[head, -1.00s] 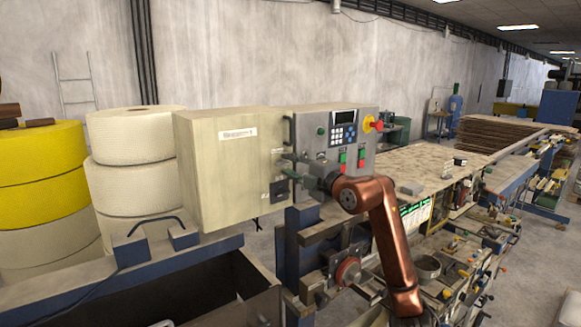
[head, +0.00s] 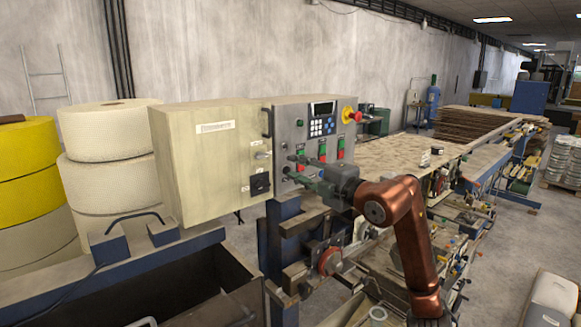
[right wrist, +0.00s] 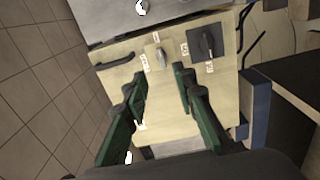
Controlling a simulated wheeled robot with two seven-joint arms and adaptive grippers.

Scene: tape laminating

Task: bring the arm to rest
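My right arm, copper-coloured, reaches in from the lower right of the head view. Its right gripper (head: 296,172) is in front of the machine's control box, with green fingers apart and nothing between them. In the right wrist view the open gripper (right wrist: 163,92) faces the cream side of the box (right wrist: 170,112). A silver switch (right wrist: 162,56) and a black rotary switch (right wrist: 207,43) lie beyond the fingertips. They also show in the head view as a silver switch (head: 261,155) and a black switch (head: 260,184). My left gripper is not in view.
The grey control panel (head: 325,105) has a red emergency button (head: 350,115), a keypad and several coloured buttons. Tape rolls (head: 105,150) stand at the left. A long machine bed (head: 400,160) runs back to the right. Open floor (head: 500,250) lies at the right.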

